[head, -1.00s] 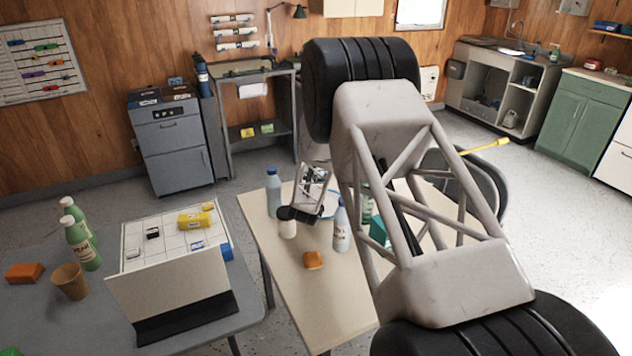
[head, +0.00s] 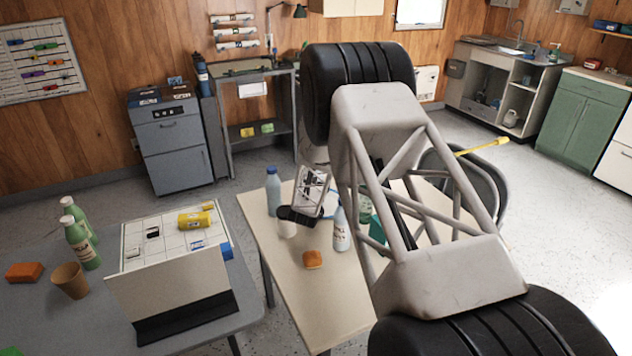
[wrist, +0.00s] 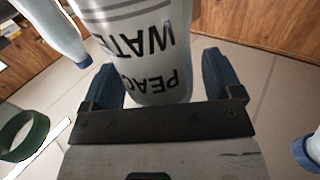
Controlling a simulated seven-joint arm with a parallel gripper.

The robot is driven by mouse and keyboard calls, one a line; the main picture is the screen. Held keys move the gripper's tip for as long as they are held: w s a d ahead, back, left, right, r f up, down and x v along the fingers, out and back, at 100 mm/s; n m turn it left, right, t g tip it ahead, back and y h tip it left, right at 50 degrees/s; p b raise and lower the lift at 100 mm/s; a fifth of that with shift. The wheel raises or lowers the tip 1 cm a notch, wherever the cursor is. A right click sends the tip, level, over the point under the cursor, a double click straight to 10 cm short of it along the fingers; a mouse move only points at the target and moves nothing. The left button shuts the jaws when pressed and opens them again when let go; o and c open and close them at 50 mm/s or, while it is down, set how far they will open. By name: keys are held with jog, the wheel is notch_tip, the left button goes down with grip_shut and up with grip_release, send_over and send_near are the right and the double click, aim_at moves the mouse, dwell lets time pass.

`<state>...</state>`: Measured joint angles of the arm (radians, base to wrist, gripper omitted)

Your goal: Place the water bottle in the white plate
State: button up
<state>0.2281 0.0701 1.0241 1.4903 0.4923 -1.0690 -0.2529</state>
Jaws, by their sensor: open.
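My gripper (head: 297,217) is over the table, at the top of a short white container (head: 287,230). In the wrist view my gripper (wrist: 160,72) is open, its blue fingers on either side of a pale cylinder (wrist: 145,55) lettered "PEAC" and "WATE"; its far end is out of frame. I cannot tell if the fingers touch it. In the head view a pale-blue bottle (head: 273,190) with a blue cap stands behind left, and a labelled pale bottle (head: 341,232) stands to the right. The white plate (head: 330,203) with a blue rim shows partly behind my gripper.
An orange-brown block (head: 312,259) lies nearer on the table (head: 310,300). A teal box (head: 377,231) is at the right, partly behind my arm. The grey table at left holds a white board (head: 170,280), green bottles (head: 81,243) and a brown cup (head: 69,280).

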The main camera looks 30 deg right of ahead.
jog(key=shift+r, duration=0.15)
jog(key=v, duration=1.2)
dwell(0.7)
jog(key=s+a+r+n+g+y, duration=0.2)
jog(key=s+a+r+y, duration=0.3)
jog(key=a+r, duration=0.3)
jog(key=s+a+r+n+g+y, duration=0.15)
jog(key=s+a+r+y, duration=0.3)
jog(key=r, duration=0.65)
jog(key=s+a+r+n+g, duration=0.1)
jog(key=s+a+r+g, duration=0.1)
jog(key=s, duration=0.9)
jog(key=s+a+r+n+g+y, duration=0.1)
jog(key=s+a+r+g, duration=0.1)
jog(key=s, duration=1)
jog(key=s+a+r+n+g, duration=0.2)
jog(key=s+r+g, duration=0.1)
jog(key=s, duration=0.9)
jog(key=shift+s+a+r+g, duration=0.25)
jog(key=shift+a+r+g, duration=0.15)
jog(key=shift+g, duration=0.15)
